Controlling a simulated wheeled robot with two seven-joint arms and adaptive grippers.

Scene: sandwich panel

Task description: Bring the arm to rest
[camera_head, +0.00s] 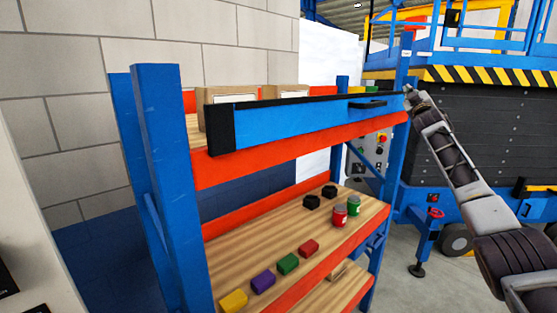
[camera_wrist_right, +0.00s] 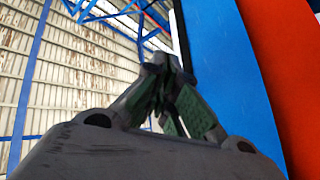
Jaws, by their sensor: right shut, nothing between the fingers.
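My right arm (camera_head: 460,175) comes in from the right edge in the head view and reaches up to the rack's right front post. My right gripper (camera_head: 409,91) is at its far end, small, close beside that post near the upper beam. I cannot tell whether it touches the post. In the wrist view the right gripper (camera_wrist_right: 168,75) has its fingers together with nothing between them, and a blue surface (camera_wrist_right: 225,70) is close to its right. My left gripper does not show.
A blue rack (camera_head: 160,170) with orange beams stands ahead. A blue panel with black edges (camera_head: 285,122) lies along its upper front. Colored blocks (camera_head: 288,263) and cans (camera_head: 340,215) stand on the wooden shelf below. A blue lift (camera_head: 480,130) stands behind my right arm.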

